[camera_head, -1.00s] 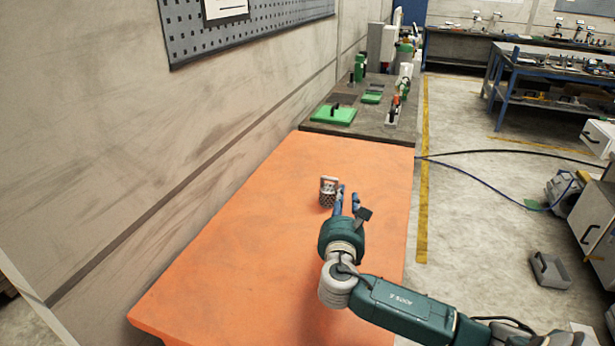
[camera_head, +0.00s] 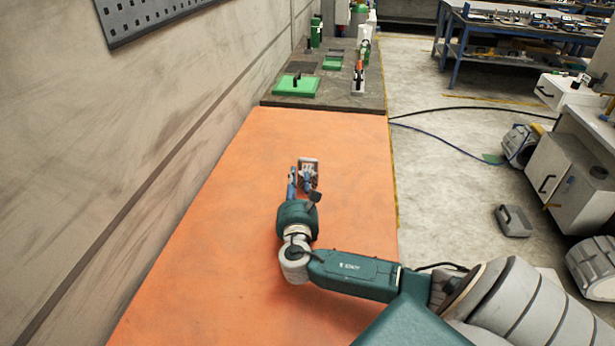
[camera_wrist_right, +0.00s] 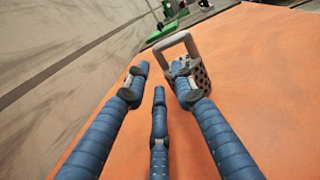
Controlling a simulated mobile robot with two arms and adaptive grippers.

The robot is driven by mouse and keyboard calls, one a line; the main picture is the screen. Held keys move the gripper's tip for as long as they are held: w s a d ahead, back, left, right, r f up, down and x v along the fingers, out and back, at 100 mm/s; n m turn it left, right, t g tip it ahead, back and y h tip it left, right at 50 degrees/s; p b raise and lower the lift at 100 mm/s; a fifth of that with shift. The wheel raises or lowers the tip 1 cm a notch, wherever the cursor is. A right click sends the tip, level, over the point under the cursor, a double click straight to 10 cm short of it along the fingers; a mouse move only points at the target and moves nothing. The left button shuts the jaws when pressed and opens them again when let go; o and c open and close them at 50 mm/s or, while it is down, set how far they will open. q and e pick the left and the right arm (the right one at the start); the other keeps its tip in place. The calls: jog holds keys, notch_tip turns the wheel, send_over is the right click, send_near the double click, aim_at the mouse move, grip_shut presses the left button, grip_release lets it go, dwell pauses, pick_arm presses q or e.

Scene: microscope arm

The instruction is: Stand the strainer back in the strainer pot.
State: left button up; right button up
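The strainer (camera_head: 313,164) is a small grey perforated cup with a squared loop handle, standing on the orange tabletop. My right gripper (camera_head: 300,178) is right in front of it, its blue fingers spread. The right wrist view shows the strainer (camera_wrist_right: 204,79) beyond the fingertips, partly hidden by the right-hand finger. That finger overlaps it in the picture; I cannot tell if they touch. The right gripper (camera_wrist_right: 158,80) is open, with nothing between its fingers. I cannot pick out the strainer pot in either view. My left gripper is not in view.
The orange table (camera_head: 230,210) is otherwise clear. A dark bench (camera_head: 340,92) adjoins its far end, with a green plate (camera_head: 296,87) and several tools. A wall (camera_head: 110,150) runs along the left side. A grey bin (camera_head: 513,221) lies on the floor at right.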

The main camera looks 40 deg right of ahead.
jog(key=shift+x, duration=1)
jog(key=x, duration=0.4)
jog(key=shift+w+d, duration=0.15)
grip_shut()
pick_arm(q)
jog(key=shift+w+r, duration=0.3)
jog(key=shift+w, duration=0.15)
